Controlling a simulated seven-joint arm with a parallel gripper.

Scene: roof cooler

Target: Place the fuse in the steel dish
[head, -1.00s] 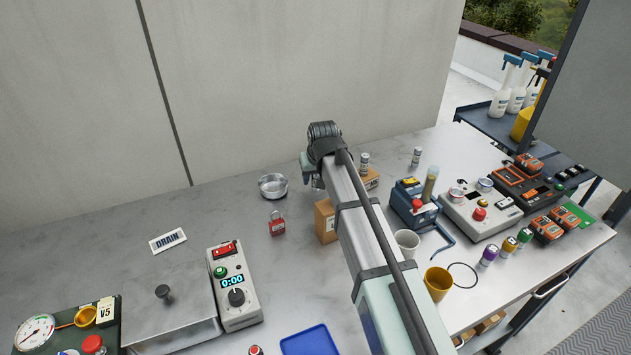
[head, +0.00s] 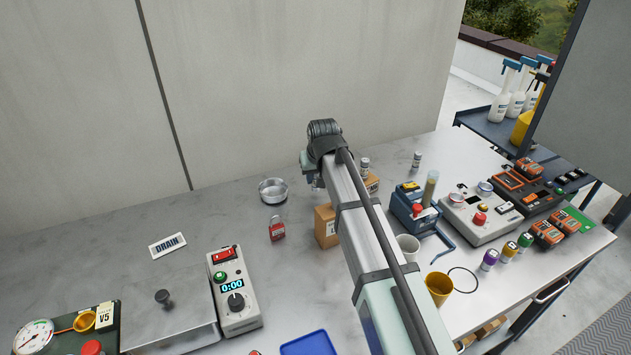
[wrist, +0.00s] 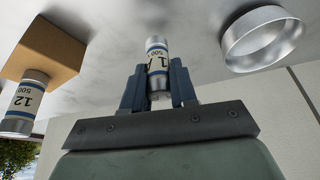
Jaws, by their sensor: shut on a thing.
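The fuse (wrist: 157,60), a silver-ended cylinder with a white and blue label, is between the two fingers of my gripper (wrist: 159,86) in the wrist view. The gripper is shut on it. The steel dish (head: 273,192) is a shallow, round, empty metal dish on the bench, left of my gripper in the head view. In the wrist view the dish (wrist: 265,40) is to the right of the held fuse and apart from it. In the head view my arm hides most of the gripper and the held fuse. I cannot tell if the fuse touches the bench.
A second fuse marked 12 (wrist: 24,105) is by a cardboard box (wrist: 45,45). Another fuse (head: 416,158) stands farther right. A red padlock (head: 277,230) and a larger cardboard box (head: 325,225) are in front of the dish. The bench left of the dish is clear.

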